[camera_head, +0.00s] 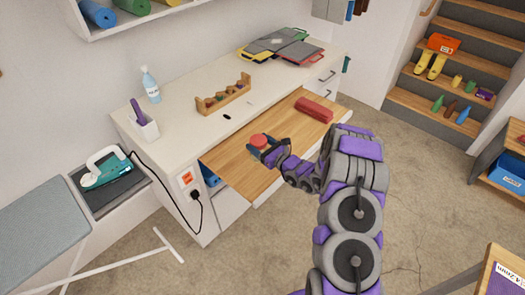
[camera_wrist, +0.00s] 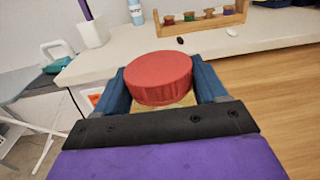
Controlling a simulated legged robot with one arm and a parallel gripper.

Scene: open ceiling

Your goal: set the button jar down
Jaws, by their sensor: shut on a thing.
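The button jar, with a round red lid (camera_wrist: 158,75), sits between the two blue fingers of my gripper (camera_wrist: 160,88) in the wrist view. The fingers are shut on its sides. In the head view the red lid (camera_head: 259,140) shows at the end of my arm, over the left part of the pulled-out wooden board (camera_head: 225,159). Most of the jar's body is hidden by my gripper. I cannot tell whether its base touches the board.
A red folded item (camera_head: 314,109) lies on the board's right part. The white counter (camera_head: 185,117) holds a spool rack (camera_head: 224,96), a spray bottle (camera_head: 150,86) and a white cup (camera_head: 145,127). The middle of the board is clear. An iron (camera_head: 105,168) stands to the left.

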